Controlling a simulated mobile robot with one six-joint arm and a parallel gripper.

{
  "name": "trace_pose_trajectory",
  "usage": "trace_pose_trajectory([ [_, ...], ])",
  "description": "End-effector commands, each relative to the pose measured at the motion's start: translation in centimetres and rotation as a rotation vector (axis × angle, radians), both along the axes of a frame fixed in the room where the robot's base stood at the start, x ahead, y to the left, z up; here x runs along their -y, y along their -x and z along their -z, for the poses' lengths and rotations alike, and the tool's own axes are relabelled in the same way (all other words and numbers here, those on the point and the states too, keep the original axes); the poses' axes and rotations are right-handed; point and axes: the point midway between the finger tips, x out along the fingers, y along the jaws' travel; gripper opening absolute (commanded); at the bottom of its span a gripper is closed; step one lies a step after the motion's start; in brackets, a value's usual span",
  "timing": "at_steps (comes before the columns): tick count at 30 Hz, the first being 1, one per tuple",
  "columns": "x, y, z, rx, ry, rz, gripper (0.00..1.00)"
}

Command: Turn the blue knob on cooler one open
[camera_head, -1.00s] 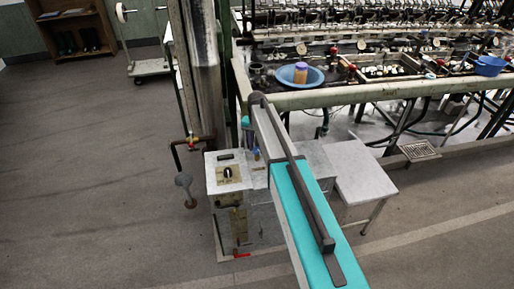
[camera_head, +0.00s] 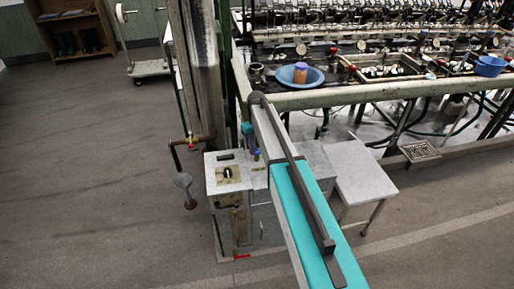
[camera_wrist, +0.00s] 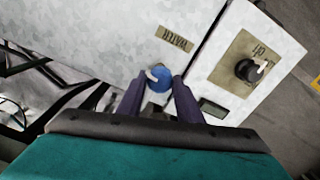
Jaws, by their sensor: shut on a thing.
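The blue knob (camera_wrist: 157,79) shows in the wrist view on a grey metal top, beside a brass plate reading WATER (camera_wrist: 174,39). A white pointer mark is on the knob. My gripper (camera_wrist: 159,84) has its two dark fingers closed on either side of the knob. In the head view a bit of blue knob (camera_head: 257,154) shows on the cooler (camera_head: 226,187), next to my gripper (camera_head: 252,147), much of which my own arm hides.
A black knob (camera_wrist: 248,69) on a brass plate sits to the right in the wrist view. A red-handled pipe valve (camera_head: 191,140) stands left of the cooler. A grey side table (camera_head: 360,172) stands right.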

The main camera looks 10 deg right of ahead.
Motion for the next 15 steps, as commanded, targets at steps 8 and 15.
trace_pose_trajectory([
  [8,0.02,-0.02,-0.08,0.000,0.000,-0.133,0.10],
  [15,0.02,-0.02,-0.09,0.000,0.000,-0.169,0.10],
])
